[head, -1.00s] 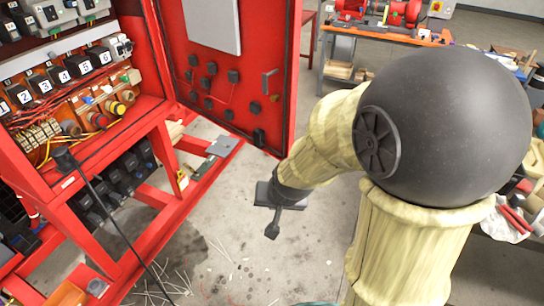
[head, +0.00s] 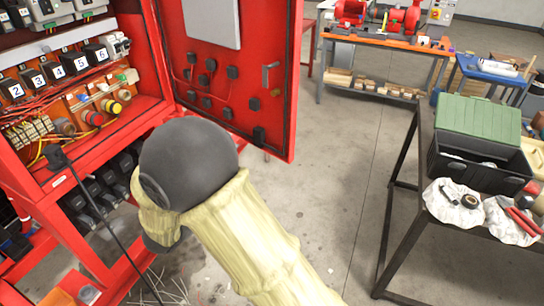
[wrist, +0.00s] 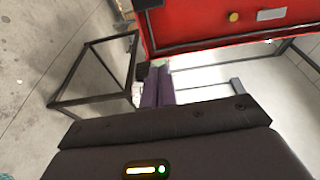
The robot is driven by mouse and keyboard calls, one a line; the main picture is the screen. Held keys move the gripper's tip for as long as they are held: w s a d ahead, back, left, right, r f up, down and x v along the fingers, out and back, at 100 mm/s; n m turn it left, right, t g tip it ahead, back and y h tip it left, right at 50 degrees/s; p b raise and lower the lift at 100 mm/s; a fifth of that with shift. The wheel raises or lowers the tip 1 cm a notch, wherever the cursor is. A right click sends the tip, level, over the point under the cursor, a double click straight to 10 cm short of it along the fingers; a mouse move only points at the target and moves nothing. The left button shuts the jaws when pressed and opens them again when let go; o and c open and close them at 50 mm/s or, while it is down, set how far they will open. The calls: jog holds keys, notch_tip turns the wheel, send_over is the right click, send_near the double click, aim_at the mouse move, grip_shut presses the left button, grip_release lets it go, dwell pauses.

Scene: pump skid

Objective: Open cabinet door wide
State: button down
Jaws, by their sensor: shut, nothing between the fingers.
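The red cabinet (head: 95,150) stands at the left of the head view, its interior of numbered black modules exposed. Its red door (head: 235,125) stands well open on the cabinet's right, inner face showing. A grey latch handle (head: 270,75) is near the door's free edge. My arm crosses in front of the cabinet's lower right and hides my gripper in the head view. In the wrist view my gripper (wrist: 157,80) appears with its dark fingers together and empty. A red panel (wrist: 230,30) with a yellow knob lies beyond it; I cannot tell whether it is the door.
A dark-framed table (head: 415,205) at right carries a black crate (head: 480,160) with a green lid. A workbench (head: 385,42) with red machines stands at the back. Open concrete floor (head: 345,165) lies between door and table.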

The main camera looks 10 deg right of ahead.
aim_at(280, 148)
jog(key=shift+s+m+h, duration=0.3)
jog(key=shift+s, duration=0.1)
jog(key=p+x, duration=0.5)
jog(key=x, duration=0.8)
jog(key=shift+w+d, duration=0.15)
jog(key=shift+d, duration=0.15)
jog(key=shift+w+d+f, duration=0.1)
jog(key=shift+d, duration=0.1)
